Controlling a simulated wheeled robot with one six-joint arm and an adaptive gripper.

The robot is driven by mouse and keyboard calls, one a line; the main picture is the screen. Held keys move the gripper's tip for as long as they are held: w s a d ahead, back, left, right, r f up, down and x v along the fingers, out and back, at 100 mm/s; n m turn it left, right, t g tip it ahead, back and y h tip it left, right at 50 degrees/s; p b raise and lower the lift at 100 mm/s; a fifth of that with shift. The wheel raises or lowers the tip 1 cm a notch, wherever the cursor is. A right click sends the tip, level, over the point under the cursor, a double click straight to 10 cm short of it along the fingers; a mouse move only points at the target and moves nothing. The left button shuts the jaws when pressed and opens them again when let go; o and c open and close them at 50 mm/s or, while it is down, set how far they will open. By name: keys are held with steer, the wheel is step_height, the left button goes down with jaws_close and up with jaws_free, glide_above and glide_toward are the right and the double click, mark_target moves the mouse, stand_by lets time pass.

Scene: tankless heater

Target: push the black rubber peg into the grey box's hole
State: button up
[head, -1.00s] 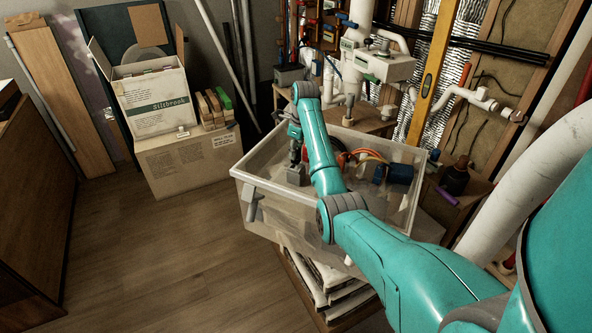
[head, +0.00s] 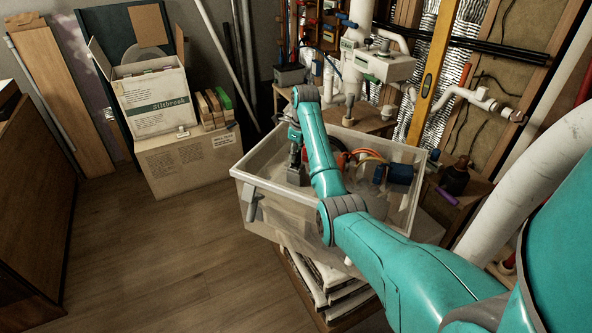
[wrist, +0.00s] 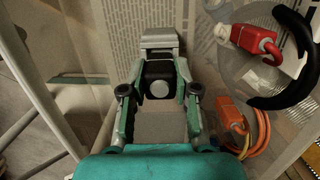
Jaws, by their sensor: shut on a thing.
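My gripper (head: 295,160) points down into the clear tote at its left end. In the wrist view its fingers (wrist: 162,72) are shut on a black piece with a pale round face, which looks like the black rubber peg (wrist: 151,78). A small grey block, apparently the grey box (head: 297,176), lies directly below my gripper in the head view. Grey surfaces show beyond and below the black piece in the wrist view. The hole is hidden, and I cannot tell how far the peg is in it.
The clear tote (head: 262,188) has raised walls around my gripper. Orange cable (wrist: 262,135), a red-handled item (wrist: 254,40) and a black curved item (wrist: 300,88) lie to the right. My arm crosses the tote.

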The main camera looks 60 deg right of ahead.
steer(key=shift+f, duration=1.05)
stand_by(1.1)
steer(key=o, duration=1.1)
steer(key=shift+r, duration=0.1)
steer(key=r, duration=0.4)
steer(key=s+r, duration=0.1)
steer(key=r, duration=0.2)
steer(key=shift+r, duration=0.1)
